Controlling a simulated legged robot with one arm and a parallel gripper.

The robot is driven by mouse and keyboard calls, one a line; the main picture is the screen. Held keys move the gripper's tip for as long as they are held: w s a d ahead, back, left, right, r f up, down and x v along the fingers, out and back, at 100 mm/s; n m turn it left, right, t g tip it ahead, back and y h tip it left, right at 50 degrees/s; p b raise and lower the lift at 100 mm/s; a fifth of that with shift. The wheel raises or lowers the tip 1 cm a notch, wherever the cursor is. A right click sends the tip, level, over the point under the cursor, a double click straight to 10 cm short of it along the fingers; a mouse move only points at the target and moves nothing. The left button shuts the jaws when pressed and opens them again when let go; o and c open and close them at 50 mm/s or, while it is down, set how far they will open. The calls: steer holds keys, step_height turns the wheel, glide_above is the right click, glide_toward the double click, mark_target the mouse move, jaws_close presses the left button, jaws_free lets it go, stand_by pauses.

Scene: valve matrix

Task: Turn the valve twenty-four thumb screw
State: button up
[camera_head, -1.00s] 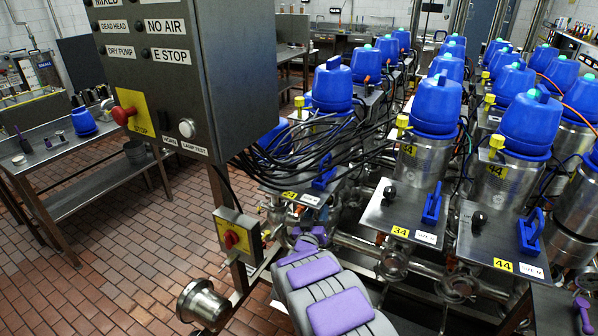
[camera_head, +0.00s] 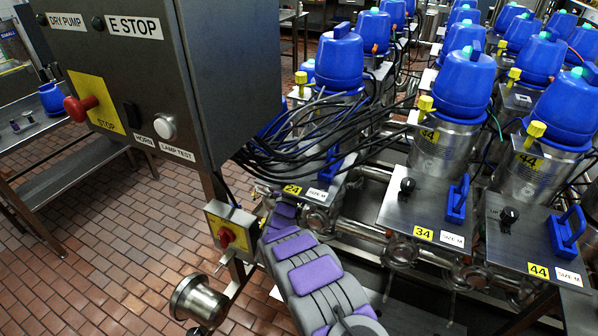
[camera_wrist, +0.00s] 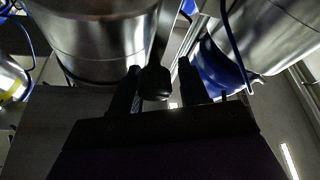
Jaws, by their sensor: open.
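Valve twenty-four shows in the head view by its yellow 24 label (camera_head: 292,190) on a metal plate, under a blue-capped valve body (camera_head: 339,60). Its thumb screw is hidden there by cables and my arm. In the wrist view, a dark round knob (camera_wrist: 154,84), likely the thumb screw, stands between the two black fingers of my gripper (camera_wrist: 158,67). The fingers are open with a gap on each side of the knob, and do not appear to grip it. A steel valve cylinder (camera_wrist: 95,35) rises just beyond. The fingers are not clear in the head view.
A grey control box (camera_head: 215,75) stands close on the left, with a yellow emergency-stop box (camera_head: 230,232) beside my arm. Black cables (camera_head: 300,140) hang around the valve. Valves 34 (camera_head: 423,234) and 44 (camera_head: 538,271) stand to the right.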

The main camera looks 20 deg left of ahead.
steer(key=shift+w+a+f, duration=0.25)
steer(key=shift+w+a, duration=0.15)
steer(key=shift+a, duration=0.05)
steer(key=shift+d+r, duration=0.2)
steer(key=shift+d, duration=1)
steer(key=shift+c, duration=0.2)
steer(key=shift+s+a+f, duration=0.15)
steer(key=shift+s+a, duration=0.05)
steer(key=shift+a, duration=0.4)
steer(key=c, duration=0.5)
steer(key=shift+c, duration=0.6)
steer(key=shift+d, duration=0.15)
steer(key=shift+c, duration=0.3)
